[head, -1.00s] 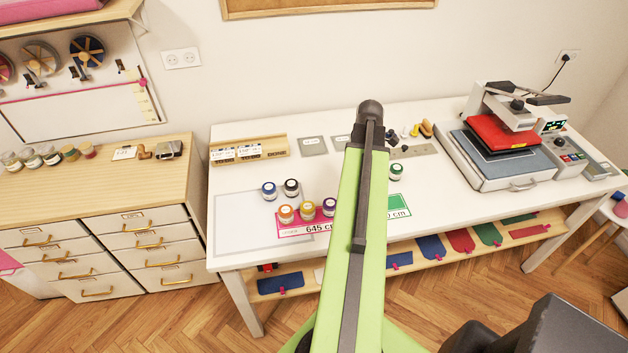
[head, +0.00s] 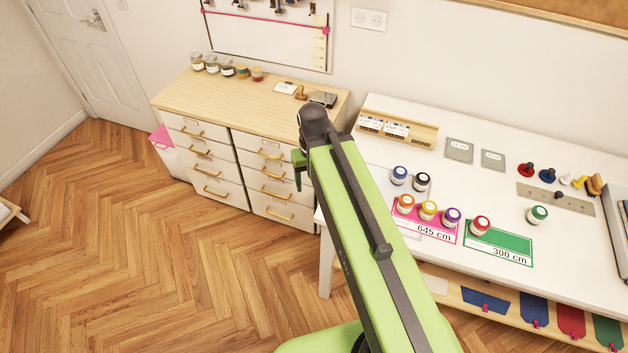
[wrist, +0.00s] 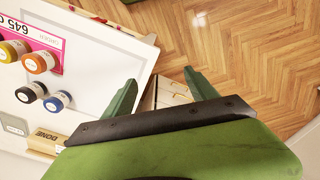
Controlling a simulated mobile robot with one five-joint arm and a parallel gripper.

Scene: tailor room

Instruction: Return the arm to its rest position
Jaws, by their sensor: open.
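My gripper (wrist: 160,92) shows two green fingers spread apart in the wrist view, with nothing between them. It is in the air, over the gap between the white table's edge and the drawer unit in that view. In the head view, my green arm reaches up from the bottom. Its dark end covers part of the gap between the drawer unit (head: 185,92) and the white table (head: 590,262). One green finger (head: 299,165) shows at the arm's left side; the rest of the gripper is hidden there.
Jars stand on and around the pink card (head: 408,218), marked 645 cm, and the green card (head: 497,243), marked 300 cm. A wooden holder (head: 425,143) sits behind them. Small jars (head: 228,68) line the drawer unit's back.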

